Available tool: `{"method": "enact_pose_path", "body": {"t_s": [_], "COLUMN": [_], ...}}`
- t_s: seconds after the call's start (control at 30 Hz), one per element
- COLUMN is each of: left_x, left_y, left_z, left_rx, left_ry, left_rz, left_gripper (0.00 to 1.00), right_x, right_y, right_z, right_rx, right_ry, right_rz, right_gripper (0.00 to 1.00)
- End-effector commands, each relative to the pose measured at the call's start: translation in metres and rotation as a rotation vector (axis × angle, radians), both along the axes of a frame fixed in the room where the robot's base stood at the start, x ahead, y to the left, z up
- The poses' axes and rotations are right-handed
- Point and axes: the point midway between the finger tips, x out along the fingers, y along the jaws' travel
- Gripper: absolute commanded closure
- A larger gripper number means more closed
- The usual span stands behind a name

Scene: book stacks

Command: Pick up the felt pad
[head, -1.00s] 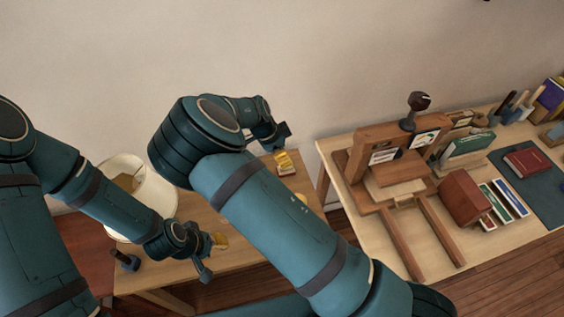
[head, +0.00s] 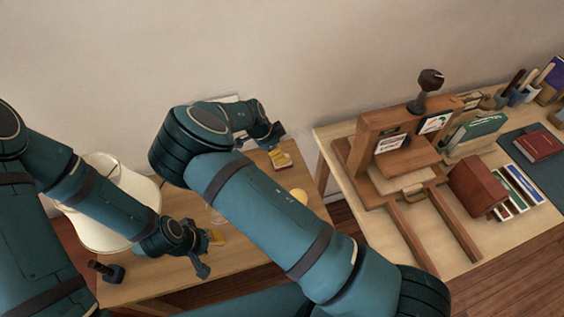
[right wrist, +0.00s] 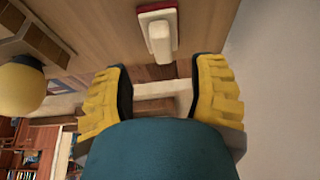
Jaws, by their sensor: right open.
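A small white pad with a red edge and a cream block on it (right wrist: 158,30) lies on the wooden surface at the top of the right wrist view. It looks like the felt pad, but I cannot be sure. My right gripper (right wrist: 160,88) is open, with its yellow fingers apart and nothing held between them. The pad is beyond the fingertips, apart from them. In the head view my right gripper (head: 279,157) is over the small table, partly hidden by its wrist. My left gripper (head: 208,250) is low over the same table; its jaw opening is unclear.
The small wooden table (head: 245,258) stands against the wall. A white lampshade (head: 105,215) is at its left, and a yellow round thing (head: 299,196) is near its right edge, also in the wrist view (right wrist: 20,85). A wooden press (head: 390,150) and books stand on the right-hand bench.

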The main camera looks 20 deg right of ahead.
Motion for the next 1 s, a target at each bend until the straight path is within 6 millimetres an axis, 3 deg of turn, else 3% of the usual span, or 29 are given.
{"method": "enact_pose_path", "body": {"t_s": [0.23,0.5,0.8,0.97,1.0], "left_x": [-0.001,-0.002,-0.003,-0.003,-0.003], "left_y": [0.000,0.000,0.000,0.000,0.000], "left_z": [-0.002,-0.008,-0.007,-0.007,-0.007], "left_rx": [0.000,-0.001,-0.002,-0.002,-0.002], "left_ry": [0.002,0.005,0.006,0.006,0.006], "left_rz": [-0.002,-0.004,-0.004,-0.004,-0.004], "left_gripper": [0.63,0.63,0.63,0.63,0.63], "right_x": [0.001,0.003,0.004,0.004,0.004], "right_y": [-0.004,-0.016,-0.018,-0.018,-0.018], "right_z": [-0.014,-0.049,-0.053,-0.053,-0.053], "right_rx": [0.000,0.000,0.001,0.001,0.001], "right_ry": [0.001,0.001,-0.001,0.000,0.000], "right_rz": [-0.001,-0.001,0.001,0.001,0.001], "right_gripper": [0.43,0.43,0.44,1.00,1.00]}}
